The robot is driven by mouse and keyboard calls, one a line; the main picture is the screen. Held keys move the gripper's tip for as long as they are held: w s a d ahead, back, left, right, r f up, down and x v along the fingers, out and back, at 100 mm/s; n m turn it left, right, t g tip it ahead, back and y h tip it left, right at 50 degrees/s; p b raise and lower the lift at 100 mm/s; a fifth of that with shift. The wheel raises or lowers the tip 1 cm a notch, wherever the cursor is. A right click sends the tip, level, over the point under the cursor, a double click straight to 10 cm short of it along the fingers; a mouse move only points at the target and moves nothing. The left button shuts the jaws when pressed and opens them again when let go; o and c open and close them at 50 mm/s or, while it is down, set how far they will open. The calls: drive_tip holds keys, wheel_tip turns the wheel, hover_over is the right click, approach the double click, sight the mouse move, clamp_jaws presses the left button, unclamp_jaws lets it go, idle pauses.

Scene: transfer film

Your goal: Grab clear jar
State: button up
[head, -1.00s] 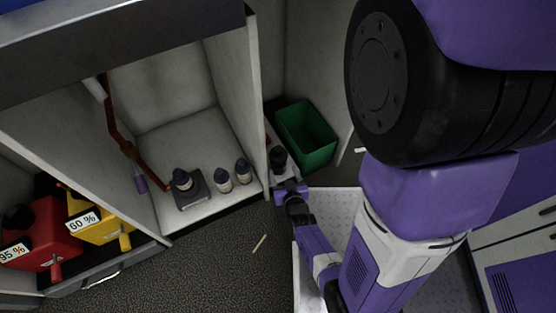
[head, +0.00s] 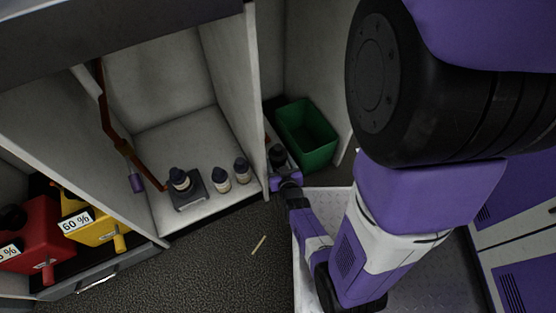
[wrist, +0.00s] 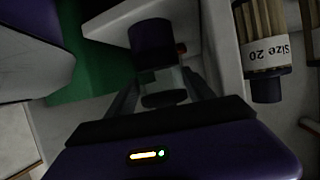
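The clear jar (wrist: 163,82) has a dark lid and see-through sides. In the wrist view it stands between the two fingers of my gripper (wrist: 162,85). The fingers are spread, one on each side of it; whether they touch it is too dark to tell. In the head view the jar's dark top (head: 278,154) shows beside the cabinet's side wall, just beyond my gripper (head: 285,177).
A green bin (head: 306,137) stands just behind, to the right. A cabinet wall (head: 238,90) is close on the left. Small bottles (head: 221,179) stand inside the cabinet. A container labelled Size 20 (wrist: 262,50) is close on the right in the wrist view.

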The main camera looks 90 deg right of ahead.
clamp_jaws()
drive_tip(key=shift+r, duration=0.1)
drive_tip(key=shift+r, duration=0.1)
